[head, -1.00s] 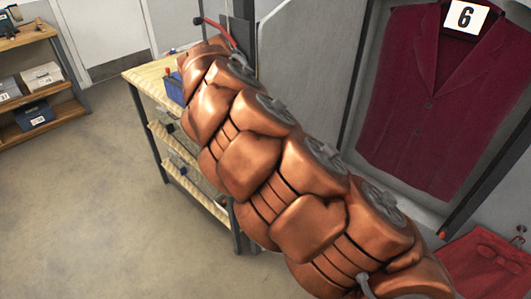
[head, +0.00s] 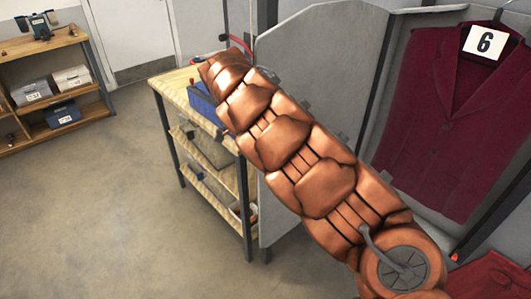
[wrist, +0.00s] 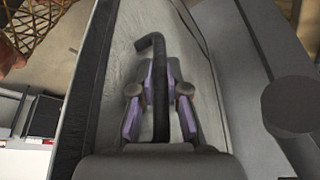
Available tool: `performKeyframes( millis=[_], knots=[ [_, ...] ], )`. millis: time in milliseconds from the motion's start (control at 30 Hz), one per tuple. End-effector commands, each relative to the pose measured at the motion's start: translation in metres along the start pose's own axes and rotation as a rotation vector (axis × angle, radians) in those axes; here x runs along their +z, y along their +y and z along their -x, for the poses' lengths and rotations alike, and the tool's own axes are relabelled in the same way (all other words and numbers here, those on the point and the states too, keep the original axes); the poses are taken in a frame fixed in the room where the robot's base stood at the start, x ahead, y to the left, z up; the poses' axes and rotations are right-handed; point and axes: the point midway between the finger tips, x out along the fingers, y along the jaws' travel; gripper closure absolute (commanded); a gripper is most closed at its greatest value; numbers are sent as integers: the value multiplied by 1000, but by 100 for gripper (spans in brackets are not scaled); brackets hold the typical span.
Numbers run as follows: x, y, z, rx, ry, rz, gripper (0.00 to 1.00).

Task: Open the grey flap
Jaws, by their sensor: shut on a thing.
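The grey flap (head: 310,50) is a tall panel in the head view, standing out at an angle beside a compartment with a dark red jacket. Its lower part shows below my arm. In the wrist view, the pale grey panel surface (wrist: 190,40) fills the middle. My gripper (wrist: 159,88) has its purple fingers closed on a dark bent handle (wrist: 150,45) in front of that surface. In the head view my copper-coloured arm crosses the flap, and the gripper cannot be made out.
The dark red jacket (head: 445,110) hangs under a number 6 card (head: 484,42). Another shelf unit (head: 55,50) is at far left. Floor (head: 110,210) at left is clear.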

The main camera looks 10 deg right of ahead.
Motion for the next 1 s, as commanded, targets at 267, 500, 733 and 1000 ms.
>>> performKeyframes(
  millis=[267,500,733,1000],
  knots=[
    [-1,0,-1,0,3,-1,100],
    [0,0,-1,0,1,0,75],
    [0,0,0,0,1,1,75],
    [2,-1,24,-6,-1,5,75]
  ],
)
